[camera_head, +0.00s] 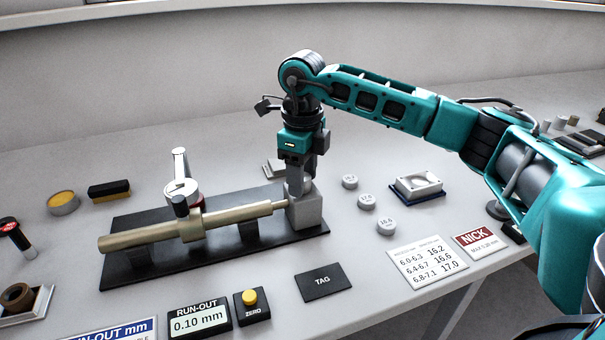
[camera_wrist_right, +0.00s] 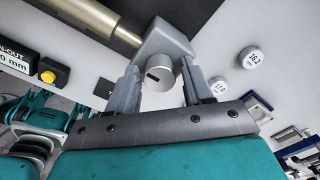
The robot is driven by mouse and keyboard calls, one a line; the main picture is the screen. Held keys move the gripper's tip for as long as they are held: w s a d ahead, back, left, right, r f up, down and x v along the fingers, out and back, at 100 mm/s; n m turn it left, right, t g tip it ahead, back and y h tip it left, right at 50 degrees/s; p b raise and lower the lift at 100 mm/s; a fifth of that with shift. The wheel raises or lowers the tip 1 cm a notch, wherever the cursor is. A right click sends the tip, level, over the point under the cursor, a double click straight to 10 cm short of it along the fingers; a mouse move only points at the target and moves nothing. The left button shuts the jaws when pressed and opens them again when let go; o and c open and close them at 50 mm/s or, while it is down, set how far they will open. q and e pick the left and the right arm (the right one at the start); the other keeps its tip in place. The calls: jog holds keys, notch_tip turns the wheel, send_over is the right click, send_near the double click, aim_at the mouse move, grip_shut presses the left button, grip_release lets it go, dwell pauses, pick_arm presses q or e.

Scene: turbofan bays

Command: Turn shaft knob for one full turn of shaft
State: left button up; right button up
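The shaft knob (camera_wrist_right: 160,74) is a short silver cylinder with a dark mark, on the grey end block (camera_head: 308,213) of the black fixture. The long brass-coloured shaft (camera_head: 150,233) lies across the fixture and its thin end meets that block. My right gripper (camera_head: 300,186) points down over the block. In the wrist view its two fingers (camera_wrist_right: 160,80) stand on either side of the knob, apart, with narrow gaps showing. In the head view the fingers mostly hide the knob. My left gripper is in neither view.
A dial gauge (camera_head: 181,190) stands over the shaft. The run-out display (camera_head: 199,321) reads 0.10 mm, beside the zero button (camera_head: 250,297). A black tag (camera_head: 323,282) lies in front of the fixture. Several round weights (camera_head: 367,201) and a grey-white box (camera_head: 417,185) lie to the right.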

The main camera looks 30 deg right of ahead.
jog(key=shift+o, duration=0.7)
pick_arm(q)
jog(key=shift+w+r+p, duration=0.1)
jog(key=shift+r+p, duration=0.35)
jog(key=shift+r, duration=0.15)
pick_arm(e)
notch_tip(320, 180, up, 13)
